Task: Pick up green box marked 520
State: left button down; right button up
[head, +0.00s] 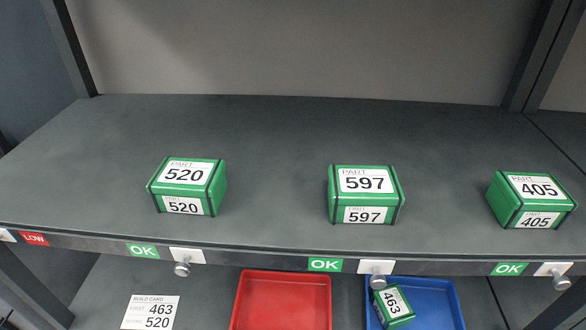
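The green box marked 520 (217,185) sits upright on the left part of the dark grey shelf (275,130). Its top and front carry white labels reading 520. Neither of my grippers shows in the head view, and nothing touches the box.
On the same shelf are green boxes marked 597 (334,205) and 405 (501,203), with clear space between. Below are a red tray (284,302), a blue tray (444,308) holding a green 463 box (396,309), and a build card (151,312). Knobs (182,269) hang under the shelf edge.

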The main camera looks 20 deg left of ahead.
aim_at(197, 186)
jog(key=j+u, duration=0.1)
jog(key=u, duration=0.25)
jog(key=i+j+u, duration=0.1)
jog(key=u, duration=0.25)
